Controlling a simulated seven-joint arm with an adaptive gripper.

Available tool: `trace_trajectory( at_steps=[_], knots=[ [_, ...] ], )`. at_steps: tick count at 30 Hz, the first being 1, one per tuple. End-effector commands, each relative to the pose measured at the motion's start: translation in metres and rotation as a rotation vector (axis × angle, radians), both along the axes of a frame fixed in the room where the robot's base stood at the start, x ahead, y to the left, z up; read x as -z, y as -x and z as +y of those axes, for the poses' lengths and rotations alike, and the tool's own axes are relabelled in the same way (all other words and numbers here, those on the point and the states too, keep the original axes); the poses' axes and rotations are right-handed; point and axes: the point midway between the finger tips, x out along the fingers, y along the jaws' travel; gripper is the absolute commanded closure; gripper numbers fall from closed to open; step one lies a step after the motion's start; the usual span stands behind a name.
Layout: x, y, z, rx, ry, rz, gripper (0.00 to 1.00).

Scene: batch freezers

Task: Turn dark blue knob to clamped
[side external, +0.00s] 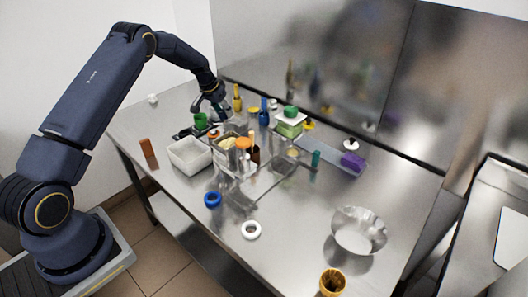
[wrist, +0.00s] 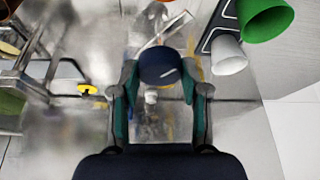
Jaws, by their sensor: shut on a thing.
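The dark blue knob (wrist: 160,67) is in the upper middle of the wrist view, a round dark cap between my two fingers. My gripper (wrist: 159,84) has one green-padded finger on each side of it and is shut on it. In the side external view my gripper (side external: 217,108) reaches down at the back left of the steel table (side external: 300,225). There the knob cannot be made out behind the fingers. The knob's clamp markings and turn angle cannot be read.
A green cup (wrist: 264,18) and a white cup (wrist: 228,54) stand close at right. A yellow knob (wrist: 87,89) is at left. A white bin (side external: 190,155), a clear-walled stand (side external: 236,172) and several bottles crowd the table near my gripper. The front right is more open.

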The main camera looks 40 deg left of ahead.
Motion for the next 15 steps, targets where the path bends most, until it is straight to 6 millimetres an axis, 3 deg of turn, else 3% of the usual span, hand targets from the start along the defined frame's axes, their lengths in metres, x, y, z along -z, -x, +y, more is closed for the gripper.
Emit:
trace_trajectory(
  at_steps=[15],
  knots=[
    [-0.0005, -0.0008, -0.0016, -0.281, -0.005, 0.000, 0.90]
  ],
)
